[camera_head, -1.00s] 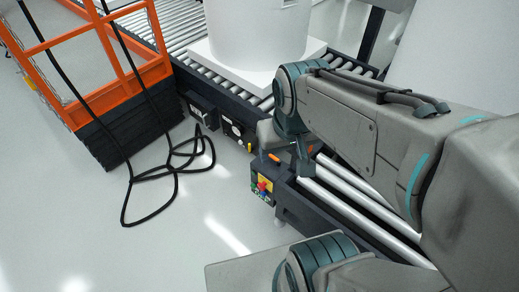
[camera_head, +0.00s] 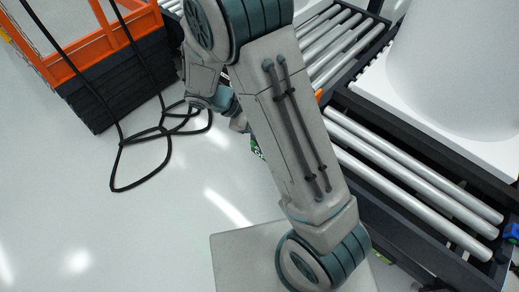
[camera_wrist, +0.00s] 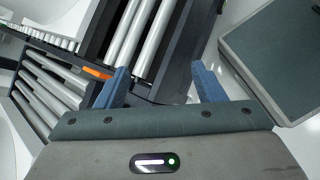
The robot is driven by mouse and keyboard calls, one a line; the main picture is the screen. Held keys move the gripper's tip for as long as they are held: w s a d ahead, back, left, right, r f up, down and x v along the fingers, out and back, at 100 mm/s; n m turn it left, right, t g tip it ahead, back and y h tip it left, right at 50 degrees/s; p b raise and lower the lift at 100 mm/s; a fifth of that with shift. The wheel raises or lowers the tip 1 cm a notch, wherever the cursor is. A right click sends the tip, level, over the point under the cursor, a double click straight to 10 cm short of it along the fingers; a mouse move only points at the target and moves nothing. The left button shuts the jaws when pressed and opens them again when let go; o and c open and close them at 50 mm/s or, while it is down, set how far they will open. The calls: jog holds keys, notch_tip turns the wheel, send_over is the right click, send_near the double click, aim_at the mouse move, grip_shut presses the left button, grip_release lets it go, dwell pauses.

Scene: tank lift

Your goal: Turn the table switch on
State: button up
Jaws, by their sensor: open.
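The switch's own state cannot be seen. In the wrist view my gripper (camera_wrist: 163,86) is open, with two blue fingers apart and nothing between them. Beyond the fingers are the conveyor's dark frame and silver rollers (camera_wrist: 135,40). No control box is clear in the wrist view. In the head view my arm hides the fingertips.
A white cylindrical tank (camera_head: 455,65) on a white base stands by the conveyor rollers (camera_head: 400,180). An orange-railed platform (camera_head: 90,55) with a black base (camera_head: 115,85) is at upper left. A black cable (camera_head: 140,183) loops on the floor. Bare floor (camera_head: 60,200) lies at lower left.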

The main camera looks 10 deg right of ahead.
jog(key=w+a+f+n+t+h+b, duration=0.1)
jog(key=w+a+f+n+t+b, duration=0.25)
jog(key=f, duration=0.75)
jog(key=w+a+f+n+t+h+b, duration=0.15)
jog(key=a+f+n+t+b, duration=0.3)
jog(key=f, duration=0.65)
jog(key=w+a+f+n+t+h+b, duration=0.2)
jog(key=f+n+t+b, duration=0.3)
jog(key=f, duration=0.6)
jog(key=w+d+n+g+b, duration=0.1)
jog(key=w+d, duration=0.6)
jog(key=d, duration=0.4)
jog(key=shift+b, duration=0.3)
jog(key=shift+w, duration=0.1)
jog(key=c, duration=1)
